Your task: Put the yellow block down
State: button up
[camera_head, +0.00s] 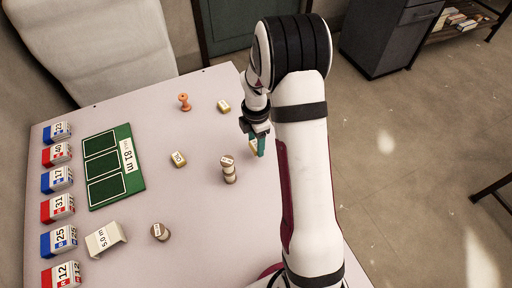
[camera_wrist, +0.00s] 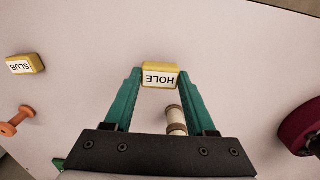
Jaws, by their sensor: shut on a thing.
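My gripper (camera_head: 258,148) has green fingers and is at the right side of the table (camera_head: 205,215). In the wrist view the gripper (camera_wrist: 160,78) is shut on a yellow block (camera_wrist: 161,68) with a white face reading HOLE, one finger at each end. In the head view only a small part of this block (camera_head: 252,146) shows beside the fingers; my arm hides the rest. I cannot tell whether it touches the table. Two other yellow blocks lie on the table: one farther back (camera_head: 223,106), reading SLUB in the wrist view (camera_wrist: 24,65), and one near the middle (camera_head: 178,159).
A stack of brown-and-cream rolls (camera_head: 228,171) stands left of my gripper. An orange spool (camera_head: 184,102) is at the back. A green board (camera_head: 133,181), a white card (camera_head: 105,238), a brown roll (camera_head: 160,231) and several numbered blocks (camera_head: 57,180) occupy the left.

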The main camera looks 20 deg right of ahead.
jog(key=s+d+r, duration=0.7)
jog(key=s+d, duration=0.1)
jog(key=w+a+r+m, duration=0.3)
jog(key=a+r+m, duration=1.5)
jog(key=n, duration=1.8)
send_over(170, 271)
notch_tip(170, 271, down, 24)
jog(key=shift+d+f, duration=0.1)
notch_tip(170, 271, down, 4)
jog(key=shift+f, duration=0.1)
jog(key=shift+f, duration=0.1)
